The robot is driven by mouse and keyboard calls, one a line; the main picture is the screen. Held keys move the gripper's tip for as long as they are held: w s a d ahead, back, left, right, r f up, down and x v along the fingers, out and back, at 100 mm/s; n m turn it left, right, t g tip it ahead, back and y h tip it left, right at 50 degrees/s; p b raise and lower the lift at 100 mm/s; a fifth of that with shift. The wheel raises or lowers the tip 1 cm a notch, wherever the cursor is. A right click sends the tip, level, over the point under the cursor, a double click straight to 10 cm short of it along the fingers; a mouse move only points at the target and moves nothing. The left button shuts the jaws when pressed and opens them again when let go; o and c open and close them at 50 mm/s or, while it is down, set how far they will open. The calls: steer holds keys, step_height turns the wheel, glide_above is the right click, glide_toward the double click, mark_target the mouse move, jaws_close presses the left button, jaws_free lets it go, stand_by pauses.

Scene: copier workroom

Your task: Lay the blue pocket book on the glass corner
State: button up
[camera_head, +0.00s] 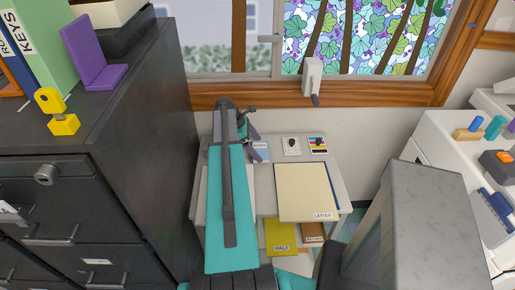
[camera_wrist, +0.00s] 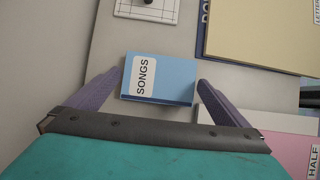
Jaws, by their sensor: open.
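The blue pocket book (camera_wrist: 172,75), with a white SONGS label, lies on a light grey tabletop (camera_wrist: 235,85) in the wrist view. It also shows in part in the head view (camera_head: 261,153), beside my gripper. My gripper (camera_wrist: 159,77) is open. Its two purple fingers appear on either side of the book, with a narrow gap at each side. I cannot tell how far the fingertips are above the tabletop. In the head view my arm hides part of the table. I cannot make out a glass corner in either view.
A cream LETTER stack (camera_head: 306,190) lies right of the book. Two small cards with dark knobs, one white (camera_head: 291,150) and one coloured (camera_head: 318,149), lie behind it. A dark cabinet (camera_head: 150,130) stands left. A grey-topped block (camera_head: 425,190) stands right.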

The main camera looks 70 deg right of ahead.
steer(key=b+v, duration=0.2)
steer(key=v, duration=0.9)
steer(key=shift+b, duration=0.4)
